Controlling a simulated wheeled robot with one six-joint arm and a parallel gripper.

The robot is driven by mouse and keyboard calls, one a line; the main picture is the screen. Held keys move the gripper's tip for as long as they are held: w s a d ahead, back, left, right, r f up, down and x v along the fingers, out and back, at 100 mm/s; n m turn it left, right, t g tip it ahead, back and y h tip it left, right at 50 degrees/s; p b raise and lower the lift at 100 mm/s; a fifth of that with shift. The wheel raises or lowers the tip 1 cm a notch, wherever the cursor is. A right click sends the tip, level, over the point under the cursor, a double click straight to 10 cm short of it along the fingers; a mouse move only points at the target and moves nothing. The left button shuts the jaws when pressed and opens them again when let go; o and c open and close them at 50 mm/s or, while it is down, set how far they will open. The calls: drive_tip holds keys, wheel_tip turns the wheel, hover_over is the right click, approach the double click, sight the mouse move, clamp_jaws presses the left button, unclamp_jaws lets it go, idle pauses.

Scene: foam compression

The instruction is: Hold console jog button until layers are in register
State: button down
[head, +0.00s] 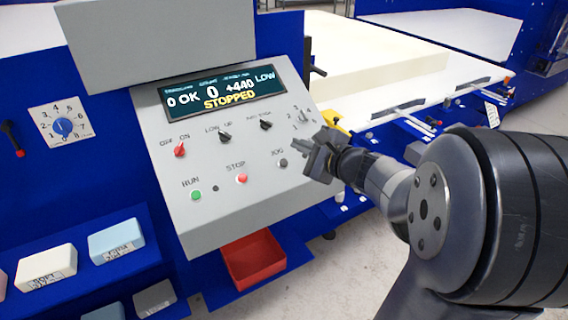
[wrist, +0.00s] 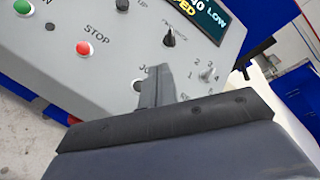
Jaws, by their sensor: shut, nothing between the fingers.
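The grey console (head: 230,150) has a display (head: 222,92) reading "0 OK", "0", "+440 LOW" and "STOPPED". Its dark jog button (head: 283,162) is at the lower right of the panel, under the JOG label. My gripper (head: 312,158) is shut and empty, just right of that button in the head view. In the wrist view my shut fingers (wrist: 158,84) stand over the panel and partly hide the JOG label, with the jog button (wrist: 138,86) beside them. I cannot tell whether they touch the panel. White foam layers (head: 375,68) lie on the machine bed behind.
A green run button (head: 196,196) and red stop button (head: 242,179) are left of the jog button. Several selector knobs sit above; a numbered selector (head: 303,116) is close to my gripper. A red bin (head: 254,260) is below the console. Foam samples (head: 48,268) lie at left.

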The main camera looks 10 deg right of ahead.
sight(284, 162)
drive_tip(key=w+f+b, duration=0.1)
drive_tip(key=f, duration=0.1)
drive_tip(key=w+f+b, duration=0.1)
drive_tip(key=w+a+f+b, duration=0.1)
drive_tip(key=f+b, duration=0.1)
drive_tip(key=shift+f, duration=0.35)
drive_tip(key=shift+w+a+f+b, duration=0.2)
drive_tip(key=shift+w+f+b, duration=0.2)
drive_tip(key=shift+f+b, duration=0.25)
drive_tip(key=shift+r, duration=0.15)
idle(1.2)
drive_tip(key=shift+w+f+b, duration=0.2)
drive_tip(key=shift+f+b, duration=0.2)
drive_tip(key=shift+b, duration=0.3)
